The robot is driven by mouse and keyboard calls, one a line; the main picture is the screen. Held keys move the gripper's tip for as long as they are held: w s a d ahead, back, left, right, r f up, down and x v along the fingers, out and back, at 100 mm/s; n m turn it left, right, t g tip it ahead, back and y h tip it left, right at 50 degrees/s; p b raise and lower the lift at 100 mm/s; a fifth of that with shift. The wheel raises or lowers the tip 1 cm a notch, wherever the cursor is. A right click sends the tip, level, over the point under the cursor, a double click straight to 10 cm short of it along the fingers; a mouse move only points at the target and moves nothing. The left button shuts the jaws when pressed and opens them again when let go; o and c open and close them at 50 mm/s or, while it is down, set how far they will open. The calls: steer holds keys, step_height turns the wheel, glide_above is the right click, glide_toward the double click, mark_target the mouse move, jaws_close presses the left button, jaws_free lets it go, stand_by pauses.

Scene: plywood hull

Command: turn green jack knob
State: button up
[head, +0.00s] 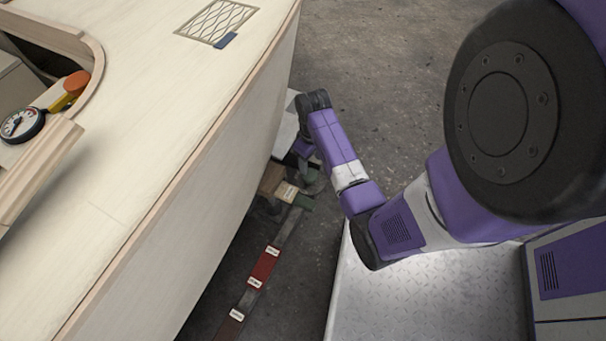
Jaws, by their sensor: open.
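A small dull green part (303,202), which looks like the green jack knob, sits low beside the hull at the end of a wooden block. It is small and dim, so its shape and turn angle are hard to tell. My gripper (294,163) points down beside the hull, above and slightly left of the green part in the picture. It appears apart from the green part and empty. Its fingertips are dark and partly lost against the hull side and the clutter below, so the gap between them is hard to see.
The pale plywood hull (190,215) fills the left, its side close to my gripper. Below runs a dark rail with red labelled sections (264,264). A wooden block (272,180) stands near the green part. A gauge (22,124) lies in the hull opening. Grey floor (385,60) is clear beyond.

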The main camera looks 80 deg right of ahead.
mark_target(310, 175)
step_height(310, 175, down, 8)
steer(key=b, duration=0.4)
steer(key=shift+r, duration=0.15)
steer(key=c, duration=1.1)
